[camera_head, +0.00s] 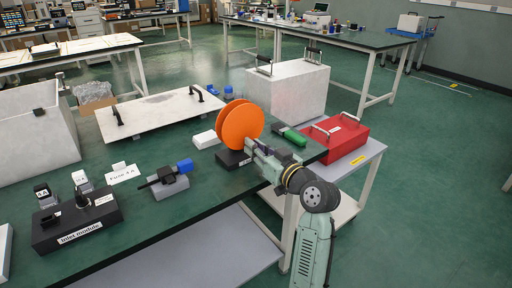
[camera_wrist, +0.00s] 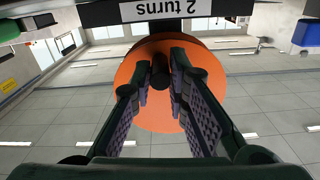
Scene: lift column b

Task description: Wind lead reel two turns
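The orange lead reel (camera_head: 238,124) stands upright on a dark base (camera_head: 232,160) at the bench's front edge. It shows two large orange discs in the head view. In the wrist view the orange disc (camera_wrist: 158,118) faces me, with a dark handle (camera_wrist: 160,74) in front of it. My gripper (camera_head: 252,148) is at the near face of the reel. Its two fingers, seen in the wrist view (camera_wrist: 160,66), lie on either side of the handle and appear closed on it. A label reading "2 turns" (camera_wrist: 158,10) appears upside down on the base.
A green cylinder (camera_head: 294,137) and a red case (camera_head: 335,137) are right of the reel. A white block (camera_head: 206,139) lies left of it. A blue-ended fixture (camera_head: 170,182) and a black inlet module (camera_head: 75,222) stand further left. A pale box (camera_head: 288,88) is behind.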

